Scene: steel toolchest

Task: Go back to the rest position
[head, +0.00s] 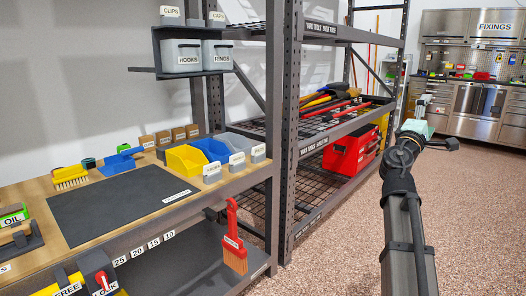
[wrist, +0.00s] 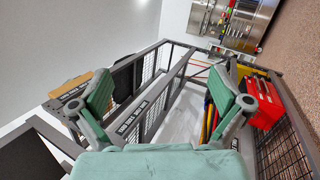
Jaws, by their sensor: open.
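My gripper (head: 421,108) is at the right in the head view, raised over the open floor, to the right of the shelving rack. In the wrist view my gripper (wrist: 166,95) shows two green fingers spread wide apart, with nothing between them. The rack's bars, a wall and the far steel cabinets show beyond the fingers. No task object is named, and my gripper touches nothing that I can see.
A workbench (head: 45,186) with a dark mat (head: 122,204) and bins stands at left. A red brush (head: 234,240) hangs at its front edge. The rack (head: 290,130) holds long tools and a red toolbox (head: 350,152). Speckled floor (head: 480,220) is clear at right.

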